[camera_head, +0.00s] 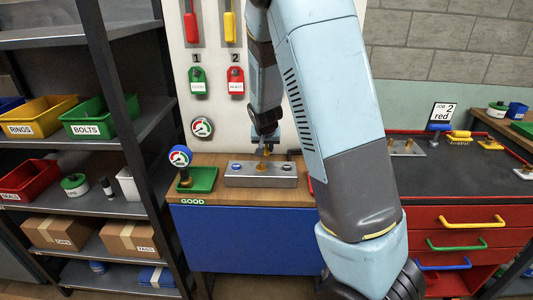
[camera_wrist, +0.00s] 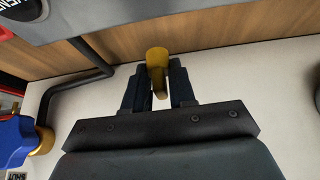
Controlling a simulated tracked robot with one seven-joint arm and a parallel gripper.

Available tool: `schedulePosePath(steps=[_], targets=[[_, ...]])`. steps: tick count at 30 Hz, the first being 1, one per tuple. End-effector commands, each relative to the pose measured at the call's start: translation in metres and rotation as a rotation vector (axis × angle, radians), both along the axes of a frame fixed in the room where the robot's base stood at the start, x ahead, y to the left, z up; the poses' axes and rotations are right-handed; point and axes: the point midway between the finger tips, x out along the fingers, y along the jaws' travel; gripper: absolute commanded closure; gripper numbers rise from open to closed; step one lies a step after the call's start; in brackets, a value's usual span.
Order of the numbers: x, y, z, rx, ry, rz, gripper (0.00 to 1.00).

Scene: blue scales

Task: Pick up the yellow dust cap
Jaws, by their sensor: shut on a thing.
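My gripper (camera_head: 267,146) is low over the grey metal block (camera_head: 240,178) on the wooden bench. In the wrist view its two dark fingers (camera_wrist: 160,92) are shut on a yellow-brown piece with a round wide end and a narrower stem, which looks like the yellow dust cap (camera_wrist: 157,58). In the head view a small yellow-brown part (camera_head: 261,167) shows just under the fingers at the block's top. I cannot tell whether the piece touches the block.
A gauge on a green base (camera_head: 198,180) stands left of the block. A dark bent pipe (camera_wrist: 60,88) runs near the fingers in the wrist view. A shelf of bins (camera_head: 38,115) is at left, and a red drawer cabinet (camera_head: 440,216) is at right.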

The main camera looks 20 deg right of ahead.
Motion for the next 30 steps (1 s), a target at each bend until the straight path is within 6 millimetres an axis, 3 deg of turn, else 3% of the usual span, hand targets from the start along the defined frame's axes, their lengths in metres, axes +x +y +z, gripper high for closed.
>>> schedulePosePath(steps=[9, 30], targets=[[-0.038, 0.006, 0.046, 0.002, -0.003, 0.004, 1.00], [-0.098, 0.013, 0.071, 0.000, -0.002, 0.004, 1.00]])
